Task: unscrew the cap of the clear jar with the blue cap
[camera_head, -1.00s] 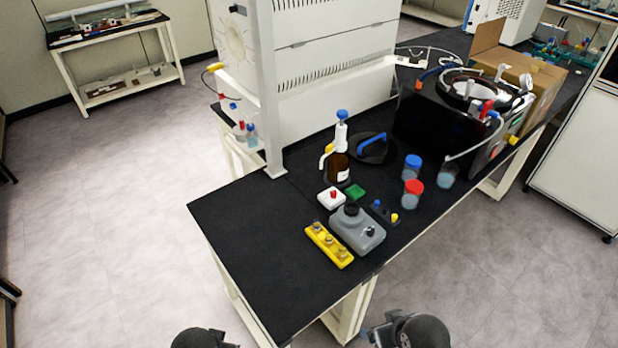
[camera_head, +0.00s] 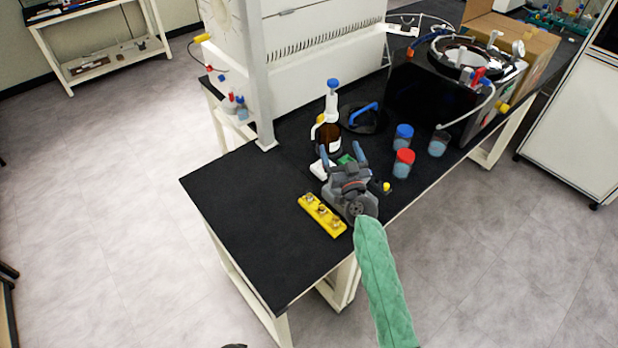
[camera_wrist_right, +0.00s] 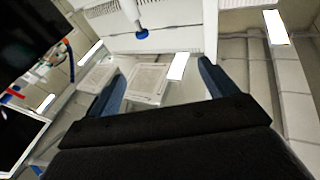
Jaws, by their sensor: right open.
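The clear jar with the blue cap (camera_head: 403,137) stands upright on the black bench, right of the brown bottle. Its cap is on. I cannot make out the jar in that view.
A red-capped jar (camera_head: 403,163) and an open jar (camera_head: 438,145) stand close to the blue-capped one. The brown dispenser bottle (camera_head: 329,135) stands beyond my right gripper. A yellow block (camera_head: 322,215) lies in front. The bench's left part (camera_head: 235,190) is clear.

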